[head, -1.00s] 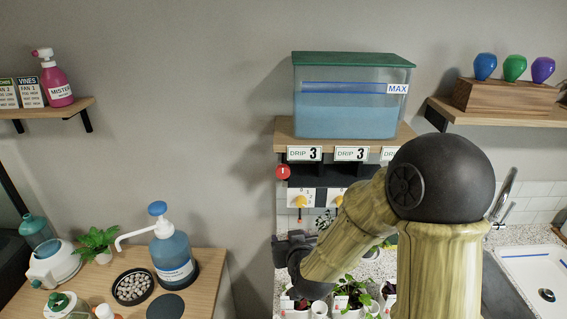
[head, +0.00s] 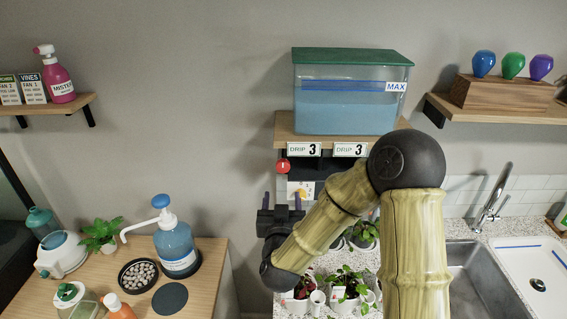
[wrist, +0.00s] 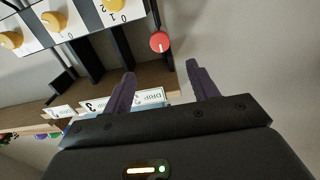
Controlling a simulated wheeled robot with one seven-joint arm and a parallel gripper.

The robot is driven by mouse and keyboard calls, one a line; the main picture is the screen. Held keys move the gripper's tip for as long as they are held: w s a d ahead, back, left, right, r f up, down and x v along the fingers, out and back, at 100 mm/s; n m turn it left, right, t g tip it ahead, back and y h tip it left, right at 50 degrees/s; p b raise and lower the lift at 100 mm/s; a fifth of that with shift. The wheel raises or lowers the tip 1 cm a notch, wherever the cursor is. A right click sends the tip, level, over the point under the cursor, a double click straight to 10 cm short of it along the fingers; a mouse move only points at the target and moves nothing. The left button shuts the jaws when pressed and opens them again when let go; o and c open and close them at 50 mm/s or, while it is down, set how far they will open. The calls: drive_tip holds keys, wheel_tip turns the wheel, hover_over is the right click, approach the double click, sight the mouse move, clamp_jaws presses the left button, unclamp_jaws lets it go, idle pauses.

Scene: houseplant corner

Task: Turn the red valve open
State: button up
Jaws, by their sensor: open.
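The red valve (head: 283,166) is a small round red knob with a pale mark, at the left end of the dark strip under the tank shelf. It also shows in the wrist view (wrist: 160,42), beyond and roughly between my two fingertips. My gripper (head: 283,201) is open and empty, with its purple fingers pointing up below the valve in the head view. In the wrist view my gripper (wrist: 161,68) has its fingers spread apart, with nothing between them. The fingertips look clear of the valve.
Yellow dials (wrist: 54,21) on a white panel sit beside the valve. Potted plants (head: 346,285) stand below. The wall left of the valve is clear.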

sight(283, 168)
drive_tip(key=w+p, duration=0.6)
drive_tip(key=w, duration=0.9)
drive_tip(key=shift+w+r, duration=0.1)
drive_tip(key=shift+w, duration=0.2)
drive_tip(key=shift+w+p, duration=0.45)
drive_tip(key=shift+w, duration=0.3)
drive_tip(key=c, duration=1)
